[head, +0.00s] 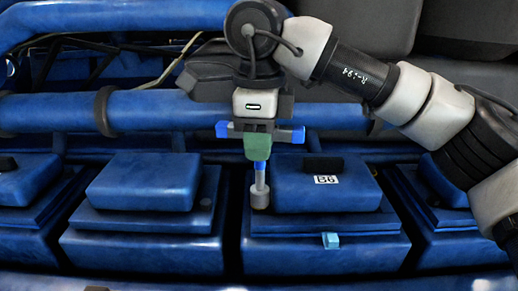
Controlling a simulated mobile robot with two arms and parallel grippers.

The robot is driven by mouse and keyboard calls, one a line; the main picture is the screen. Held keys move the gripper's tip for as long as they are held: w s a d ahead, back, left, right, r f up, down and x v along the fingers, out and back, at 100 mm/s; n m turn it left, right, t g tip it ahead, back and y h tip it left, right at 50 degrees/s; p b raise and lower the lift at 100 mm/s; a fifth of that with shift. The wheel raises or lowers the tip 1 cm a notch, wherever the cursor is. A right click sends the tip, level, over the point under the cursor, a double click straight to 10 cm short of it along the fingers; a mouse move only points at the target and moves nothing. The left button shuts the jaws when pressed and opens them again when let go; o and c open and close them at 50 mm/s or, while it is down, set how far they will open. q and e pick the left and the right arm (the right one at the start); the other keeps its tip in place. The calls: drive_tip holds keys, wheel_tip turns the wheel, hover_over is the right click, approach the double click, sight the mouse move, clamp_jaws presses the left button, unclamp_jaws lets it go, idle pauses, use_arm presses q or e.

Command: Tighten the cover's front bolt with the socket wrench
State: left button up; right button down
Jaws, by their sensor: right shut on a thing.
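My right gripper (258,137) comes down from the top centre and is shut on the socket wrench. The wrench's grey shaft and socket (260,195) hang roughly upright below a blue and green upper part. The socket end is at the left side of the blue cover labelled B6 (300,200). I cannot tell whether it touches the cover or sits on a bolt. No bolt head shows clearly there; the socket may hide it. A small light-blue block (331,240) is on the front edge below this cover. My left gripper is not in view.
Similar blue covers stand to the left (145,185) and at the right edge (445,190), with narrow dark gaps between them. A thick blue pipe (160,111) runs across behind the covers. Dark cables and grey shapes fill the back.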

drive_tip(key=m+b, duration=0.2)
drive_tip(key=m, duration=0.4)
drive_tip(key=shift+f, duration=0.15)
drive_tip(key=m+b, duration=0.1)
drive_tip(key=m, duration=0.3)
drive_tip(key=shift+m, duration=0.3)
drive_tip(key=m+b, duration=0.2)
drive_tip(key=m, duration=0.4)
drive_tip(key=shift+f+b, duration=0.1)
drive_tip(key=shift+b, duration=0.25)
drive_tip(key=shift+m+b, duration=0.4)
drive_tip(key=shift+m, duration=1.1)
